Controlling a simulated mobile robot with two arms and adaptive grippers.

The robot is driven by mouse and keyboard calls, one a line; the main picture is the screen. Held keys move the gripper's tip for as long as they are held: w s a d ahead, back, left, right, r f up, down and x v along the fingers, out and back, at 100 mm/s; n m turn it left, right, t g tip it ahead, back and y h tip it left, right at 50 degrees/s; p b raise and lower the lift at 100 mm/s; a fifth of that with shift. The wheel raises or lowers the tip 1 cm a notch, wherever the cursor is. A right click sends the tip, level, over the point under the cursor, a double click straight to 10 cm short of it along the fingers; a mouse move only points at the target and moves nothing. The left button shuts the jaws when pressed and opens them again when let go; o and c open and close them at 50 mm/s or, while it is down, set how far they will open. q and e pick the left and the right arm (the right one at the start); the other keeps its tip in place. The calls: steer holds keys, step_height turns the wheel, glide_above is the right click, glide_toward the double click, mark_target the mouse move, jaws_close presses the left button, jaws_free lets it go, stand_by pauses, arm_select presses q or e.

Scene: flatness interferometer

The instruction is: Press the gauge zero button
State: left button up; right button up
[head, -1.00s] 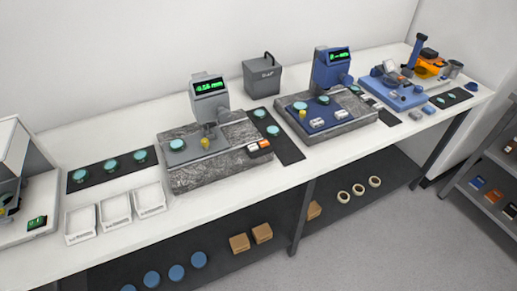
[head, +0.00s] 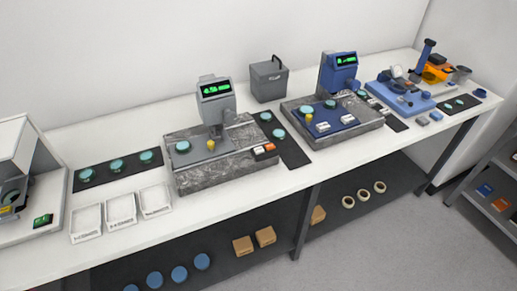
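A grey gauge (head: 214,101) with a green lit display stands on a speckled granite base (head: 215,177) on the bench. A white button (head: 259,152) and an orange button (head: 270,148) sit side by side at the base's front right. A blue gauge (head: 337,79) with a green display stands on a second granite base (head: 346,134) farther right. Two white buttons, one left (head: 323,127) and one right (head: 347,119), sit on its blue plate. Labels are too small to read, so I cannot tell which button is the zero. Neither gripper is in view.
Teal discs lie on a dark mat (head: 101,176), with white trays (head: 122,209) before it. A grey bin (head: 268,82) stands behind the gauges. A dark mat (head: 296,155) lies between the granite bases. A blue fixture (head: 405,99) stands at the right. Floor is open in front.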

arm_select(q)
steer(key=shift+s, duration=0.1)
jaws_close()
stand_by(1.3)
